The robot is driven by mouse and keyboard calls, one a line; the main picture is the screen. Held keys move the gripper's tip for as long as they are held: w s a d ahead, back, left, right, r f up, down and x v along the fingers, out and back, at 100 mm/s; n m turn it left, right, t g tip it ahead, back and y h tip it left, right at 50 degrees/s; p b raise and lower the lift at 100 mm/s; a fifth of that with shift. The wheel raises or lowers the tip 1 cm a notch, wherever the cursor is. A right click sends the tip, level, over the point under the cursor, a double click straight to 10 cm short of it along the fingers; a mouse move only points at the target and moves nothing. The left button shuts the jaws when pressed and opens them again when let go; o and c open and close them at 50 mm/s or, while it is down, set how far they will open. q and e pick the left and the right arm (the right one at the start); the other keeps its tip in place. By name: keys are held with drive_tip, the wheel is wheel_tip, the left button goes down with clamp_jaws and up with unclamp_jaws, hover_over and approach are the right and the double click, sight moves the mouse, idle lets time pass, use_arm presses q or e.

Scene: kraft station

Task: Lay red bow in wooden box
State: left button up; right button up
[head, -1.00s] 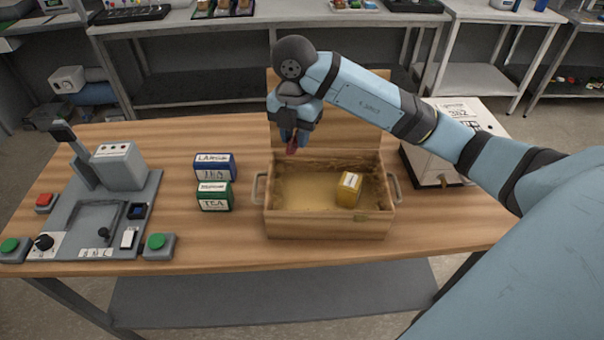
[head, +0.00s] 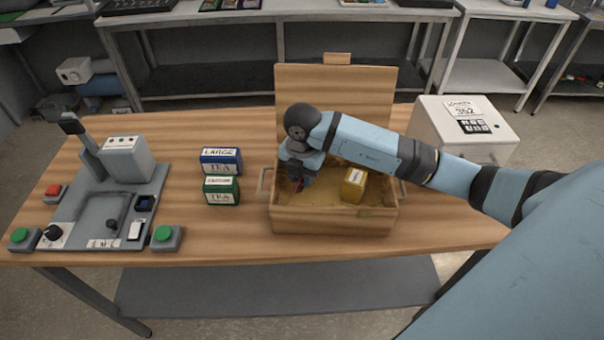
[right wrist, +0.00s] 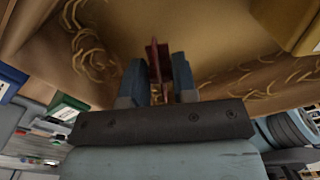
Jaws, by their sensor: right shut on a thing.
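The open wooden box (head: 335,222) stands on the table, its lid raised at the back. A yellow box (head: 353,185) sits inside it at the right. My right gripper (head: 300,183) is inside the left part of the wooden box, pointing down. In the right wrist view its two fingers (right wrist: 158,82) are shut on the red bow (right wrist: 153,50), a thin dark-red piece held above the box's tan floor. In the head view only a small bit of the bow shows below the gripper. Whether it touches the floor I cannot tell. My left gripper is not in view.
A blue tea box (head: 221,161) and a green tea box (head: 221,190) stand left of the wooden box. A grey machine (head: 125,165) with buttons is at the far left. A white cabinet (head: 440,130) stands at the right. The front table strip is clear.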

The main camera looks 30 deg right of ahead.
sight(302, 177)
drive_tip(key=shift+f, duration=0.1)
drive_tip(key=shift+f+b, duration=0.4)
drive_tip(key=shift+f, duration=0.15)
drive_tip(key=o, duration=0.7)
drive_tip(key=shift+r, duration=0.15)
drive_tip(key=shift+r+p, duration=0.25)
drive_tip(key=shift+p, duration=0.05)
wheel_tip(302, 177, up, 13)
drive_tip(key=b, duration=0.1)
drive_tip(key=shift+f, duration=0.2)
